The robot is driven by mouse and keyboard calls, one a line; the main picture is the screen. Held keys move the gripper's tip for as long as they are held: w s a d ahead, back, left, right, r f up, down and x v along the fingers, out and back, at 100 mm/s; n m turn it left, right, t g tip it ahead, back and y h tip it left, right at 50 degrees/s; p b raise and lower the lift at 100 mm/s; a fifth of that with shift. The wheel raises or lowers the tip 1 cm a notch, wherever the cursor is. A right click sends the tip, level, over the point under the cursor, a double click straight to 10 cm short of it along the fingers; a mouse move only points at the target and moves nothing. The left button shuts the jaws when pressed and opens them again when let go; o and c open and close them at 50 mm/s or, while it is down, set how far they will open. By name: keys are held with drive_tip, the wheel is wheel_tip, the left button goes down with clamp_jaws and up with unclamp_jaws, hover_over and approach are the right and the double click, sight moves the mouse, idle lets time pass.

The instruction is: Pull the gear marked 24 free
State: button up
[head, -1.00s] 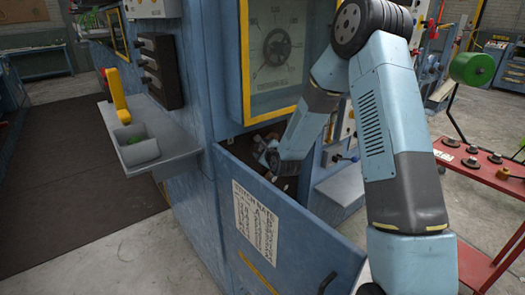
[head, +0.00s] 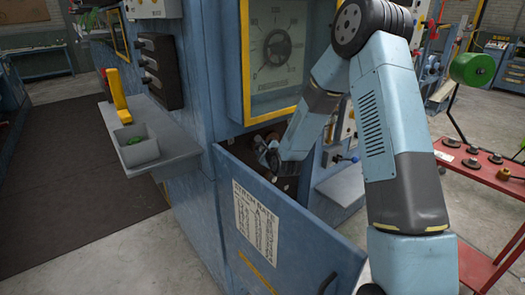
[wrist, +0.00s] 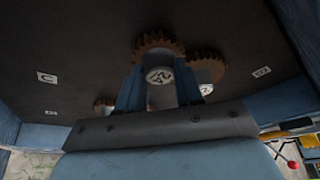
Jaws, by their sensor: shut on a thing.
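In the wrist view a brown toothed gear (wrist: 157,45) has a pale round hub with a mark that looks like 24, seen turned. My gripper (wrist: 159,82) has its two blue fingers on either side of this hub, shut on it. The gear is at the dark panel; whether it touches the panel I cannot tell. A second brown gear (wrist: 208,68) sits just to the right, its pale hub partly hidden by a finger. A third gear (wrist: 104,104) is lower left, mostly hidden. In the head view my gripper (head: 266,152) reaches into the open cabinet, its fingers hard to make out.
The dark panel (wrist: 85,50) carries small white labels, one reading C. The open blue cabinet door (head: 290,235) stands in front of the opening. A shelf with a grey bin (head: 136,147) is at left. A red cart (head: 490,175) stands at right.

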drive_tip(key=shift+s+d, duration=0.75)
drive_tip(key=shift+s, duration=0.3)
idle(0.4)
drive_tip(key=shift+s+d, duration=0.65)
drive_tip(key=shift+s, duration=0.35)
drive_tip(key=shift+s+d, duration=0.65)
drive_tip(key=shift+s, duration=0.35)
